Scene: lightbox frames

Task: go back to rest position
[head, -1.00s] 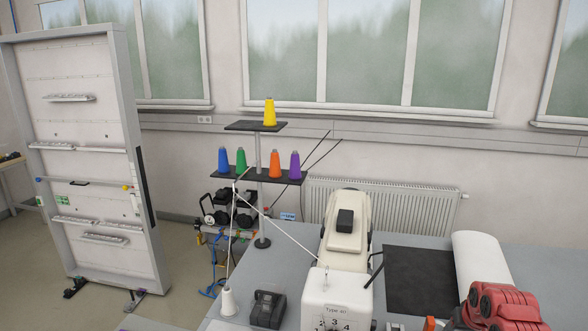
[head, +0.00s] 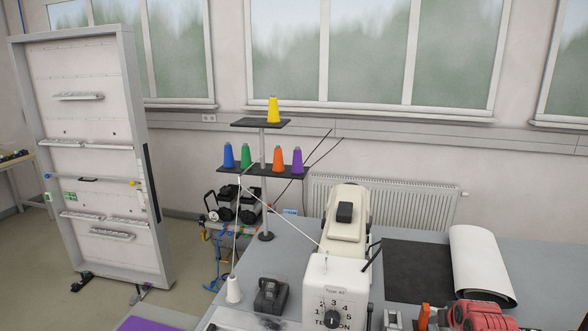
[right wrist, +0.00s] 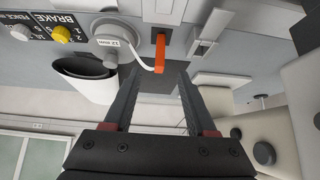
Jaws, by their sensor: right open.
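In the right wrist view my right gripper (right wrist: 157,85) is open, with its two dark fingers apart and nothing between them. An orange part (right wrist: 160,53) shows beyond the fingertips; I cannot tell how far off it is. In the head view a red, rounded part of my right arm (head: 482,315) shows at the bottom right edge, over the table; the gripper is not clear there. My left arm and left gripper are not in view.
A white sewing machine (head: 345,225) stands on the grey table (head: 405,237). Left of it are a spool stand (head: 262,171) with coloured cones, a white cone (head: 233,289) and a dark device (head: 270,295). A black sheet (head: 418,270) and white roll (head: 480,262) lie right.

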